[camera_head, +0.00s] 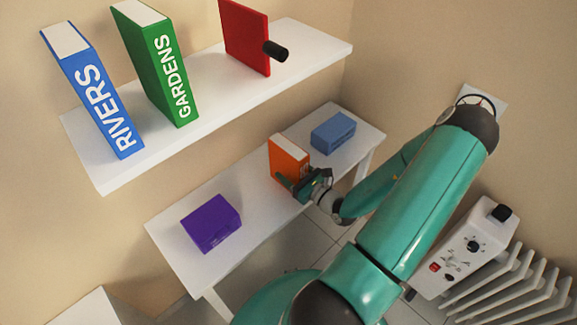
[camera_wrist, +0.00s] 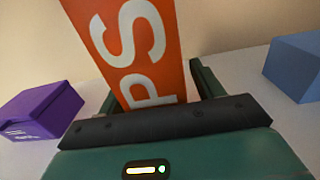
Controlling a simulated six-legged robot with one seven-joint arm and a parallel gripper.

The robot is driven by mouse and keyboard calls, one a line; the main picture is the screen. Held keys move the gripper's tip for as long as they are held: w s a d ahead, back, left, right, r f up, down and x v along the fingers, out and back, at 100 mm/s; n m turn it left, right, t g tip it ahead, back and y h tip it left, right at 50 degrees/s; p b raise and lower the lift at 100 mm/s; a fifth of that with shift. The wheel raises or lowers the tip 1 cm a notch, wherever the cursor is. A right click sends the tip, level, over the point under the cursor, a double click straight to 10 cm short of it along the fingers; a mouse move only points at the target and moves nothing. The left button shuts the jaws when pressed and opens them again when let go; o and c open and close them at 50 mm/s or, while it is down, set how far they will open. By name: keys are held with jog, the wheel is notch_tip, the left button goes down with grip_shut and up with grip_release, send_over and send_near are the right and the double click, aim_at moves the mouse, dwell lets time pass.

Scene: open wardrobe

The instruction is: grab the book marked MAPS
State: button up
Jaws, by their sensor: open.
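The orange book (camera_head: 285,155) stands upright on the white lower table. Its white letters "PS" show in the wrist view (camera_wrist: 140,50); the rest of the word is out of sight. My gripper (camera_head: 300,183) is at the lower part of this book. In the wrist view, its open jaws (camera_wrist: 158,92) lie one on each side of the book, with a narrow gap visible at the right. The book's base is hidden behind the gripper body.
A purple box (camera_head: 211,223) sits on the table (camera_head: 245,193) left of the book, a blue box (camera_head: 333,132) right of it. The shelf (camera_head: 205,128) above carries the blue RIVERS book (camera_head: 95,95), green GARDENS book (camera_head: 158,70) and a red panel (camera_head: 246,38) with a black knob.

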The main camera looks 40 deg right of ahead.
jog(key=c, duration=1.3)
jog(key=shift+w, duration=0.1)
jog(key=shift+c, duration=0.2)
jog(key=shift+r, duration=0.2)
